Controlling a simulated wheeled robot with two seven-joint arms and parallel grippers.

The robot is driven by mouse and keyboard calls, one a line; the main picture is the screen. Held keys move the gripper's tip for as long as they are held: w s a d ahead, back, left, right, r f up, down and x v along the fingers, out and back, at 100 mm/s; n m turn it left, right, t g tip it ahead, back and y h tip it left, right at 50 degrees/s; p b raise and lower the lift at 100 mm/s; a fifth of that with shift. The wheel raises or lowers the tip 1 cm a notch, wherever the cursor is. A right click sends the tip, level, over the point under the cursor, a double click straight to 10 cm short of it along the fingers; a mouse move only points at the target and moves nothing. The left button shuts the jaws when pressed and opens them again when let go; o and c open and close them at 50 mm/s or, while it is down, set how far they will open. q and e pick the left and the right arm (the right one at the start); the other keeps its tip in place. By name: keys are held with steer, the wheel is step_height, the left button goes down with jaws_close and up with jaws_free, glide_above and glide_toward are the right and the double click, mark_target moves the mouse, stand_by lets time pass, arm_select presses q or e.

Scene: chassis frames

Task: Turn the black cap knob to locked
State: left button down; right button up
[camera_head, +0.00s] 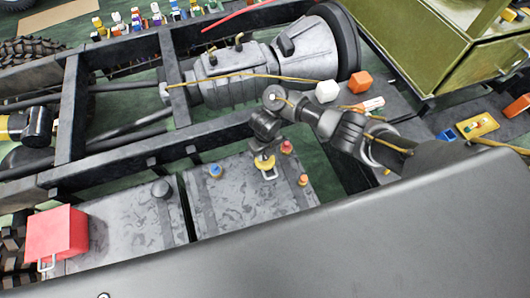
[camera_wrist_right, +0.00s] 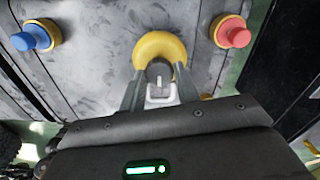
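A dark knob (camera_wrist_right: 160,72) sits in the middle of a round yellow base (camera_wrist_right: 150,45) on the grey box top. In the head view the yellow base (camera_head: 263,161) is partly hidden under my right gripper (camera_head: 266,156). In the right wrist view my right gripper (camera_wrist_right: 160,82) points down with one finger on each side of the knob. The fingers are very close to it; I cannot tell whether they touch. A pale bracket-like piece (camera_wrist_right: 160,95) shows between the fingers. Another black cap (camera_head: 161,188) stands on the left grey box. My left gripper is not in view.
On the same box are a blue knob (camera_head: 215,171), a red knob (camera_head: 286,147) and an orange-red knob (camera_head: 303,180). A red box (camera_head: 57,233) stands at left. The chassis frame (camera_head: 72,110) and grey gearbox (camera_head: 235,75) lie behind; an olive cabinet (camera_head: 430,45) is at right.

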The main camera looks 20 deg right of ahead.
steer(key=c, duration=0.5)
steer(key=shift+o, duration=0.2)
steer(key=shift+m, duration=0.4)
steer(key=m+p, duration=0.1)
steer(key=m, duration=0.1)
steer(key=shift+r+m+p, duration=0.15)
steer(key=shift+m+p, duration=0.15)
steer(key=shift+p, duration=0.1)
steer(key=m+p, duration=0.2)
steer(key=m, duration=0.2)
steer(key=shift+m, duration=0.3)
steer(key=m+p, duration=0.3)
steer(key=m, duration=0.2)
steer(key=shift+m+p, duration=0.95)
steer(key=shift+m, duration=1.55)
